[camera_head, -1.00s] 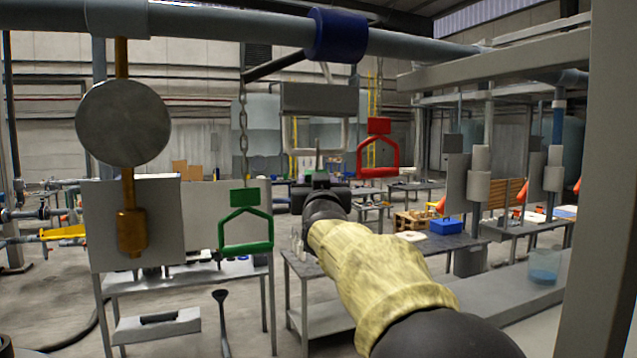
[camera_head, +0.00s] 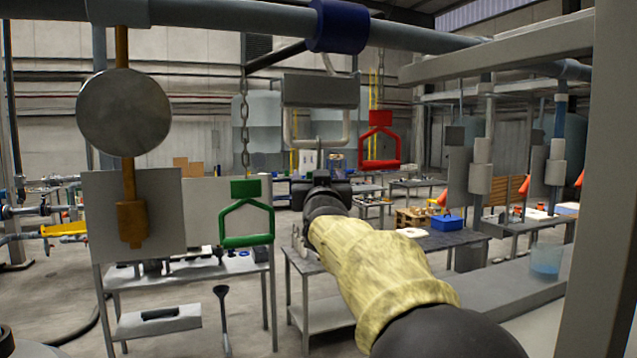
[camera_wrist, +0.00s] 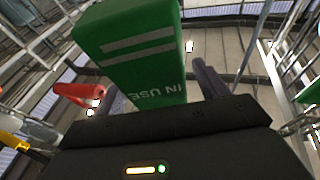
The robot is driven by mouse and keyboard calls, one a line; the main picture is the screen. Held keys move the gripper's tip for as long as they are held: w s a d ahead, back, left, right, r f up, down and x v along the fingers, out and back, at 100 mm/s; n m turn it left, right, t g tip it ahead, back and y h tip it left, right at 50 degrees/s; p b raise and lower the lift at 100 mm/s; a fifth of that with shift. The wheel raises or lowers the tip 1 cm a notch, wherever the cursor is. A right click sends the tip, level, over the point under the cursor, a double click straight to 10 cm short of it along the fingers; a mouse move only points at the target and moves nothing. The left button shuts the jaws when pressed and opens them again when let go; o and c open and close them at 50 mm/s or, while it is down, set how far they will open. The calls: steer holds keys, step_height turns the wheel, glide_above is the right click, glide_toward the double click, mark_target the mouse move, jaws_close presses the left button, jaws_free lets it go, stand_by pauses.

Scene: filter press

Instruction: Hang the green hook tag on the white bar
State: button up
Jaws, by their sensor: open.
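The green hook tag (camera_wrist: 140,55) fills the upper middle of the wrist view, with pale stripes and "IN USE" lettering. My gripper (camera_wrist: 157,80) is open, with one dark finger at each side of the tag's near end. In the head view my gripper (camera_head: 320,181) is just below the white bar (camera_head: 347,128), a U-shaped loop under a grey block (camera_head: 320,91). A thin grey hook shape shows between gripper and bar. Whether it is over the bar I cannot tell. The tag's body is not clearly visible in the head view.
A green triangular handle (camera_head: 246,240) hangs on a chain left of my gripper. A red handle (camera_head: 380,163) hangs to the right. A grey disc (camera_head: 124,112) is farther left. A large pipe (camera_head: 430,48) crosses above. Tables stand behind and below.

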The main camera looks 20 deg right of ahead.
steer(key=shift+s+f, duration=0.1)
steer(key=b+v, duration=1.1)
steer(key=v, duration=0.6)
steer(key=shift+a, duration=0.15)
steer(key=shift+f, duration=0.15)
steer(key=w+a+f+n+g+y, duration=0.1)
steer(key=w+a+f+g+y, duration=0.2)
steer(key=f, duration=1.3)
steer(key=w+a+f+n+g+y, duration=0.15)
steer(key=f+g, duration=0.35)
steer(key=f, duration=1.1)
steer(key=s+a+f+g, duration=0.1)
steer(key=s+f+g, duration=0.3)
steer(key=s+f, duration=0.4)
steer(key=s+a+f+g+y, duration=0.1)
steer(key=s+a+f+g, duration=0.1)
steer(key=s+f+g, duration=0.3)
steer(key=s+f+n, duration=0.1)
steer(key=s+f, duration=0.3)
steer(key=f, duration=0.6)
steer(key=shift+f, duration=0.25)
